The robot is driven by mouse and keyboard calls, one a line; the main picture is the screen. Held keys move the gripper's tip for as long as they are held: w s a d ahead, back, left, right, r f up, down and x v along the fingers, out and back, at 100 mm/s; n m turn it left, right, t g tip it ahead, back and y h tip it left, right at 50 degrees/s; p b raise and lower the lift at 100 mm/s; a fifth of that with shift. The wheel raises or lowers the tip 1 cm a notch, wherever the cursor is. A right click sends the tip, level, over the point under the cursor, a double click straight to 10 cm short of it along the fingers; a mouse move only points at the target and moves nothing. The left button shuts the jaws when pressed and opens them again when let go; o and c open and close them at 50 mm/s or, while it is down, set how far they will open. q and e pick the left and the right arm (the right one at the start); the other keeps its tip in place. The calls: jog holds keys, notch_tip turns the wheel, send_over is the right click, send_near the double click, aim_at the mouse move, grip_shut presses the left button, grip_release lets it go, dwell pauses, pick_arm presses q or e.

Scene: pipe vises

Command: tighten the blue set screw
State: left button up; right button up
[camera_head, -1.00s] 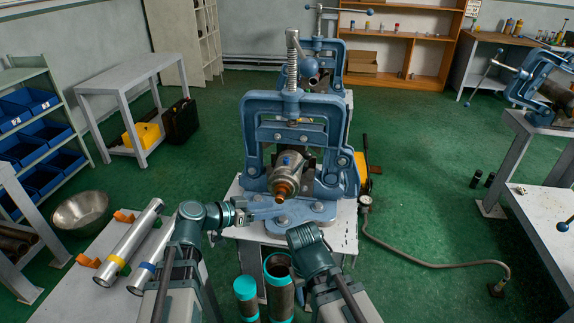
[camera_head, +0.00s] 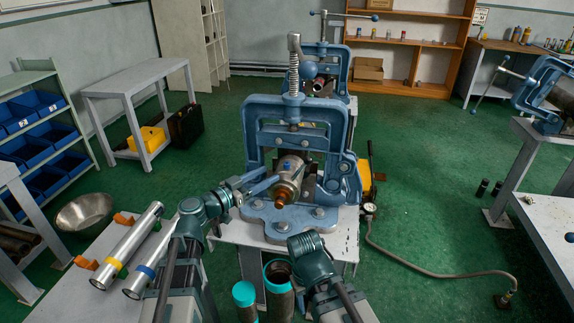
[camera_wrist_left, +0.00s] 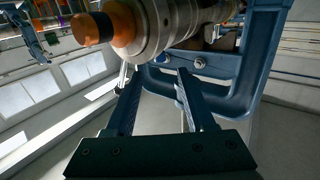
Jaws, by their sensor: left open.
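The blue set screw (camera_head: 287,166) is a small blue spot on top of a metal cylinder (camera_head: 291,175) with an orange-brown front end. The cylinder sits inside the frame of the blue pipe vise (camera_head: 250,135). My left gripper (camera_head: 262,181) is just left of the cylinder, with its fingers reaching toward it. In the left wrist view my left gripper (camera_wrist_left: 160,74) is open and empty below the cylinder (camera_wrist_left: 165,22). I cannot see the set screw in that view. My right arm is low at the front, and its gripper does not show.
Two silver pipes (camera_head: 128,246) with yellow and blue bands lie on the left bench. Teal-topped pipes (camera_head: 279,278) stand upright in front of the vise. A hose (camera_head: 430,263) runs over the green floor at right. A second vise (camera_head: 325,72) stands behind.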

aim_at(287, 163)
pick_arm(q)
jog(key=x, duration=0.9)
grip_shut()
